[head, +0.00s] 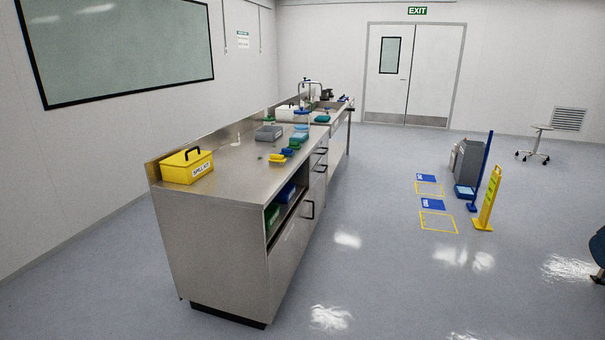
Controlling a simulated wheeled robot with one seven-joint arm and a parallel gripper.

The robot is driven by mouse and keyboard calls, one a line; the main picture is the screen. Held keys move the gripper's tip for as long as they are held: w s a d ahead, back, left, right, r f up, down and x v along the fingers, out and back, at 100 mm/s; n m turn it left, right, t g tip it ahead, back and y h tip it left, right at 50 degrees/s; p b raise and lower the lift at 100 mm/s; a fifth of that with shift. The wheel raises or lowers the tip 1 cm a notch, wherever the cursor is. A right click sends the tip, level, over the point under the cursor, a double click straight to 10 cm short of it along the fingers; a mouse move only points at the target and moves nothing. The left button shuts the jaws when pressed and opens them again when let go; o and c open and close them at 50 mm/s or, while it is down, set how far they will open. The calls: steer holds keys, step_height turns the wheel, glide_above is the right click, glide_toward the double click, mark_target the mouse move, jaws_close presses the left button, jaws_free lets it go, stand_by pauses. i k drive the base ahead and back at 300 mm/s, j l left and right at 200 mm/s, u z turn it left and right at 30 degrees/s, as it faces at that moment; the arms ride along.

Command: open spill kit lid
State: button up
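A yellow spill kit box (180,171) stands upright on the near left end of the steel counter. Its label reads "SPILL KIT" and faces the front right. Its yellow lid (184,157) looks shut, with a black handle (192,153) standing up on top. My gripper is not in view, so nothing is seen touching the box.
The steel counter (222,195) runs away toward the double doors (412,75). A grey tray (268,133) and several small coloured items lie farther along it. Open floor (400,285) lies right of the counter. A yellow sign (488,200) and grey bin (467,163) stand at right.

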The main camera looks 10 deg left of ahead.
mark_target(186, 153)
steer(key=i+j+u, duration=0.15)
steer(key=i+u, duration=0.65)
steer(key=i, duration=0.15)
steer(key=i+l+u, duration=0.15)
steer(key=i+u, duration=0.3)
steer(key=i+j+z, duration=0.15)
steer(key=i+j, duration=0.3)
steer(key=i, duration=0.2)
steer(key=i+j+z, duration=0.2)
steer(key=i+j, duration=0.3)
steer(key=i, duration=0.15)
steer(key=i+j+z, duration=0.15)
steer(key=j, duration=0.25)
steer(key=i+j+z, duration=0.15)
steer(key=j, duration=0.25)
steer(key=i+j+z, duration=0.15)
steer(key=j, duration=0.25)
steer(key=i+j+z, duration=0.15)
steer(key=j, duration=0.25)
